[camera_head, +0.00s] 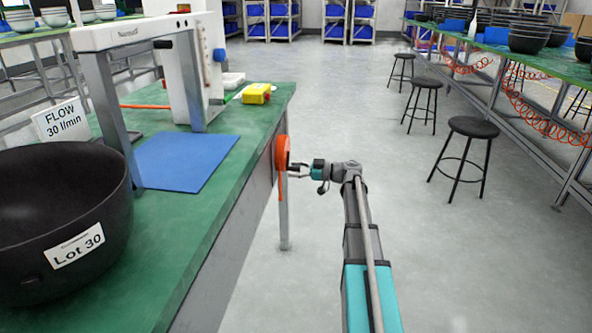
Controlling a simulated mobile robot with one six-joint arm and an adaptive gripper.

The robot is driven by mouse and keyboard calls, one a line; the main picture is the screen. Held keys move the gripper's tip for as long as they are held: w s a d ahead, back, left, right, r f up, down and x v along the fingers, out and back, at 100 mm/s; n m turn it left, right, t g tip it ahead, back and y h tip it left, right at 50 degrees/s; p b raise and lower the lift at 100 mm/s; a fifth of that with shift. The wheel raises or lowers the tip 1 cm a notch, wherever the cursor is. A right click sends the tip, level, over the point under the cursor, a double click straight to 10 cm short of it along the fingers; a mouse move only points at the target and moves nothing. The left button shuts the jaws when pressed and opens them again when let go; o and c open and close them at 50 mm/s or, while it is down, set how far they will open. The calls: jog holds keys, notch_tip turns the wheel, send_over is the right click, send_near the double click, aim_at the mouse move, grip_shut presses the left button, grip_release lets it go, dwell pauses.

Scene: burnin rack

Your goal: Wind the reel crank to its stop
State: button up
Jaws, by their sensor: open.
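The orange reel (283,152) is mounted on the right side of the green-topped bench, near its far corner. A thin orange piece hangs down below it along the bench leg. My gripper (296,171) is at the end of the arm, just right of the reel, pointing left at it. Its jaws are open, and the fingertips are at or very near the reel's face. The crank handle is too small to make out, so I cannot tell whether the fingers are around it or touching it.
The bench (222,205) holds a black bowl (60,190) labelled Lot 30, a blue mat (185,162), a grey frame (105,95), a FLOW 30 l/min sign (62,121) and a yellow box (257,93). Black stools (474,128) stand at the right. The floor (345,110) between is clear.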

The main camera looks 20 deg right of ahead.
grip_shut()
dwell(0.3)
jog(key=shift+s+a+r+m, duration=0.1)
jog(key=shift+a+m, duration=0.05)
jog(key=shift+m, duration=0.25)
